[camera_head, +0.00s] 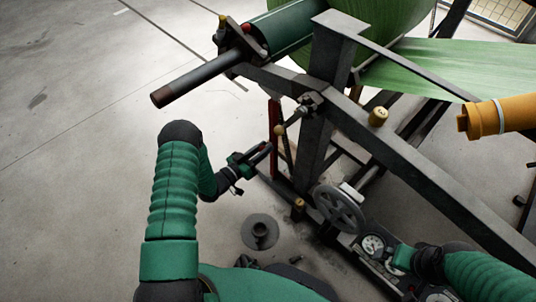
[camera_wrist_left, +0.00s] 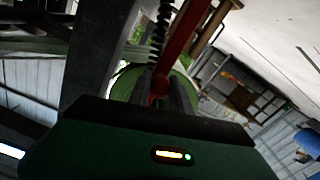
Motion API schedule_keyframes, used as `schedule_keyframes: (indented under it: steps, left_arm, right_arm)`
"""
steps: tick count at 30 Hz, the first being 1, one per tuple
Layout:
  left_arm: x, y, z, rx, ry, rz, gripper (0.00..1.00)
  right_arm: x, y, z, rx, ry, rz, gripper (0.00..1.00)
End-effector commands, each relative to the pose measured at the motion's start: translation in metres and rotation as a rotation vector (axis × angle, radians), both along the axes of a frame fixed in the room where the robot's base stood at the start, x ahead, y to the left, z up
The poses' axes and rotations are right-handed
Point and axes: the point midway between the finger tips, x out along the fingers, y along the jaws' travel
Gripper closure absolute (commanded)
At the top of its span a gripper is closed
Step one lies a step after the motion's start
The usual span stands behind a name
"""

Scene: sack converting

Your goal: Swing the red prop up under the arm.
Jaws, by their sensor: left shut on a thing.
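The red prop (camera_head: 275,120) is a narrow red bar, roughly upright beside the grey post (camera_head: 322,110), below the dark arm (camera_head: 268,73) that carries the green roll. In the left wrist view the prop (camera_wrist_left: 180,38) runs up from between the fingers, next to a dark coil spring (camera_wrist_left: 160,35). My left gripper (camera_head: 264,150) is shut on the prop; it also shows in the left wrist view (camera_wrist_left: 160,95). The fingers hide part of the prop. My right gripper (camera_head: 405,258) is at the lower right by a gauge panel; its fingers cannot be made out.
A handwheel (camera_head: 340,209) and the gauge panel (camera_head: 372,246) sit low on the machine. A long grey beam (camera_head: 420,185) crosses to the right. A yellow-orange cylinder (camera_head: 500,116) juts in at the right. The floor at left is open, with a round floor fitting (camera_head: 260,231).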

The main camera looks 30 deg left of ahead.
Motion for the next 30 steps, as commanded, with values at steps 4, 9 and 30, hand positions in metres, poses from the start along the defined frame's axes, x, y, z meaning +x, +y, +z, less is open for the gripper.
schedule_keyframes:
  steps: [4, 9, 30]
  left_arm:
    - [0.002, 0.004, 0.0, -0.024, 0.003, -0.002, 1.0]
    - [0.003, 0.005, 0.001, -0.022, 0.001, 0.002, 1.0]
    - [-0.024, 0.014, 0.005, -0.024, 0.005, 0.001, 0.54]
  right_arm:
    - [0.0, 0.0, 0.0, 0.0, 0.0, 0.0, 0.0]
    - [0.0, 0.0, 0.0, 0.0, 0.0, 0.0, 0.0]
    - [0.0, 0.0, 0.019, 0.0, 0.0, 0.0, 0.0]
